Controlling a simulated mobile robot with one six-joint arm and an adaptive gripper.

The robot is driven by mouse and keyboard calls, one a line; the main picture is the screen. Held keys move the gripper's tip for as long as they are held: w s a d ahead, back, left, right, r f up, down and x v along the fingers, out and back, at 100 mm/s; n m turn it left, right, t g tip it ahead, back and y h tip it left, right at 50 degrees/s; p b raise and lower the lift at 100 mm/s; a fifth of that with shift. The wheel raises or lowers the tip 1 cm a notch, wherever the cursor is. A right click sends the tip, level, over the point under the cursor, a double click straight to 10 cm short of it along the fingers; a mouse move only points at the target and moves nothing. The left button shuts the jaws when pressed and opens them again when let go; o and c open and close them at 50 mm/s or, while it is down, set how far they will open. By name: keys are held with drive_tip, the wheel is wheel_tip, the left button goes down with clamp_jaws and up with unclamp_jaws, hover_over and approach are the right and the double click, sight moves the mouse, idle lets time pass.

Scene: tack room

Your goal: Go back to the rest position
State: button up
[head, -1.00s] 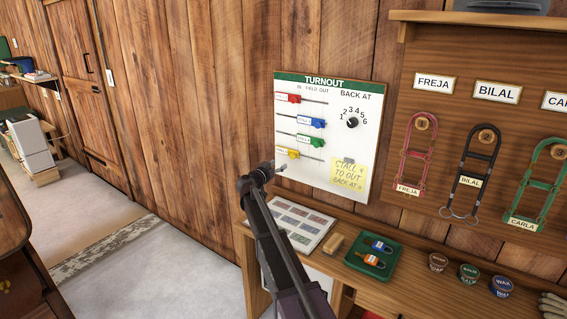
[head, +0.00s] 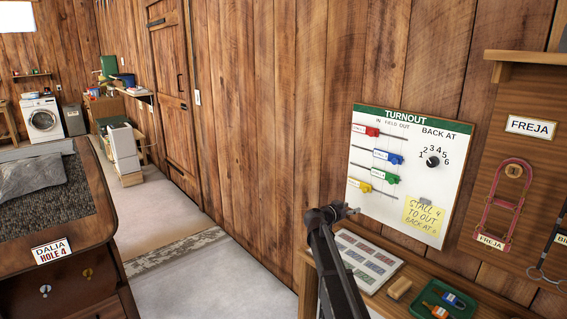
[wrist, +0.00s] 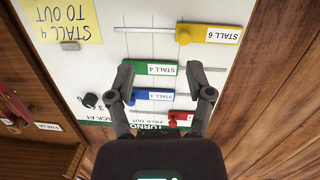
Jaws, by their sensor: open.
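My gripper (head: 350,211) is at the end of my raised arm, in front of the lower left of the white turnout board (head: 447,229). In the wrist view my gripper (wrist: 162,82) is open, with nothing between its fingers. The board appears upside down there, with the yellow stall 6 slider (wrist: 207,34), green stall 4 slider (wrist: 150,69), blue slider (wrist: 152,95) and red slider (wrist: 178,118). The fingers partly overlap the board in view; whether they touch it I cannot tell. A black dial (head: 433,161) and a yellow note (head: 424,215) are on the board.
A shelf below the board holds a card tray (head: 362,262), a wooden block (head: 398,288) and a green tray (head: 423,305). A pink halter (head: 503,200) hangs at right. A wooden cabinet (head: 100,225) stands at left. The floor (head: 205,285) between is clear.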

drive_tip(key=s+f+n+g+y+p, duration=0.1)
drive_tip(key=s+f+g+y+p, duration=0.25)
drive_tip(key=s, duration=0.85)
drive_tip(key=s+a+f+n+g+y+p, duration=0.1)
drive_tip(key=s+a+n+g+y, duration=0.1)
drive_tip(key=s, duration=0.7)
drive_tip(key=s+a+f+n+g+y+p, duration=0.1)
drive_tip(key=s+a+n+y, duration=0.3)
drive_tip(key=s, duration=0.5)
drive_tip(key=s+a+f+n+g+y+p, duration=0.2)
drive_tip(key=s+a, duration=0.4)
drive_tip(key=s, duration=0.3)
drive_tip(key=shift+s+a+n+g+y+p, duration=0.2)
drive_tip(key=shift+n+g+y+p, duration=0.35)
drive_tip(key=shift+y, duration=0.5)
